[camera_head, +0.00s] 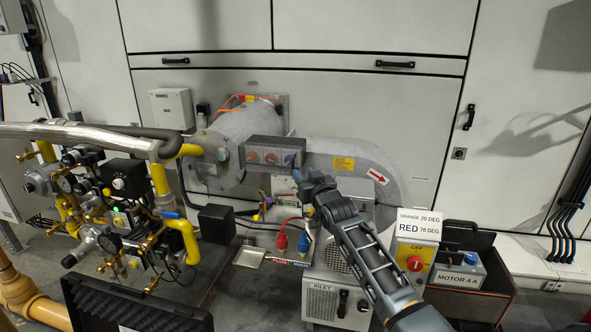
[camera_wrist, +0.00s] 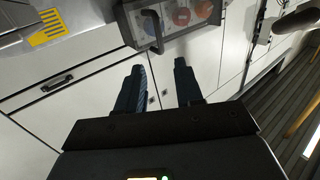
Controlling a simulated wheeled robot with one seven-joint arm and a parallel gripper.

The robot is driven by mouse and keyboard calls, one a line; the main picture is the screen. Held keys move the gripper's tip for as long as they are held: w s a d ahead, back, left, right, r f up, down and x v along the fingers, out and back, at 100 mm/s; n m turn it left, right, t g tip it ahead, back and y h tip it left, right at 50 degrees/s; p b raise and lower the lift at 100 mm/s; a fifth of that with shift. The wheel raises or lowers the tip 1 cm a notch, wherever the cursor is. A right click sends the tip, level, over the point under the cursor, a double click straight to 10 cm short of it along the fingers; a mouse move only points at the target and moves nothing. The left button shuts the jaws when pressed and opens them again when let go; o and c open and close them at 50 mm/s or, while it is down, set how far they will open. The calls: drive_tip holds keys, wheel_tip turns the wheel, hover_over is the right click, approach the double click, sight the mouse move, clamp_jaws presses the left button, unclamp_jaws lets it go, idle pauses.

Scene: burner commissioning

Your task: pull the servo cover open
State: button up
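The servo box (camera_head: 265,143) is a dark grey case on the burner's side, with red and blue-grey round dials showing on its front. In the wrist view the box (camera_wrist: 185,20) is at the top, and a grey bar handle (camera_wrist: 159,32) stands out from its front face. I take this front with the handle to be the servo cover, and it looks closed. My gripper (camera_head: 301,172) is just below the box's right end in the head view. In the wrist view my gripper (camera_wrist: 160,68) has its two fingers apart with nothing between them, and the handle lies beyond the fingertips.
The grey burner housing (camera_head: 375,172) curves around to the right of the box. Yellow gas pipes (camera_head: 160,178) and valves crowd the left. A yellow switch box (camera_head: 413,262) and a motor crate (camera_head: 459,277) stand at right. Red and blue plugs (camera_head: 282,241) hang below.

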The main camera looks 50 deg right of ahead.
sight(293, 164)
drive_tip(key=shift+b+x, duration=0.75)
drive_tip(key=shift+x, duration=2.85)
drive_tip(key=shift+a, duration=0.1)
clamp_jaws()
drive_tip(key=shift+w+a, duration=0.1)
